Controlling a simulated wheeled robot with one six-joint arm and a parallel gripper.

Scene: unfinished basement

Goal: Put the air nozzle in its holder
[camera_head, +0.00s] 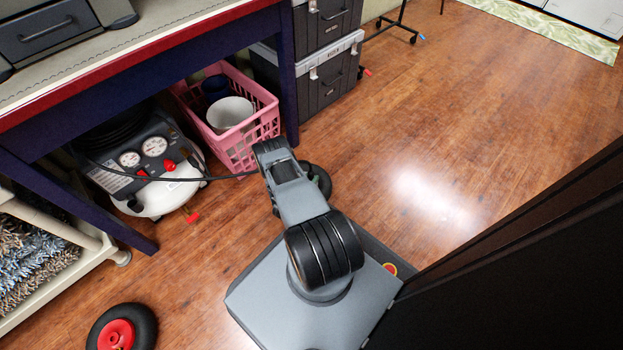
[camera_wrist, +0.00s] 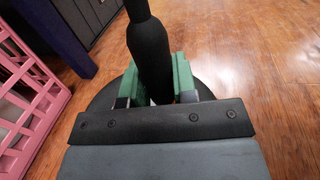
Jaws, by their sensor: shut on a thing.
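The air nozzle (camera_wrist: 149,42) is a black, rounded, tapering body in the wrist view. My gripper (camera_wrist: 157,78) is shut on it, with green finger pads on both sides. The nozzle's far end runs out of the top of the wrist view. In the head view, my arm mostly hides the gripper and nozzle. A thin black hose (camera_head: 215,178) runs from the air compressor (camera_head: 165,198) toward my gripper. The compressor has a white tank, two gauges and red knobs, and stands under the workbench. I cannot make out the holder in either view.
A pink basket (camera_head: 243,150) with a white bucket (camera_head: 230,112) stands close left of my arm, and shows in the wrist view (camera_wrist: 40,110). A dark blue bench leg (camera_head: 287,75) and stacked dark cases (camera_head: 325,85) stand behind. Wooden floor (camera_head: 470,110) is clear to the right.

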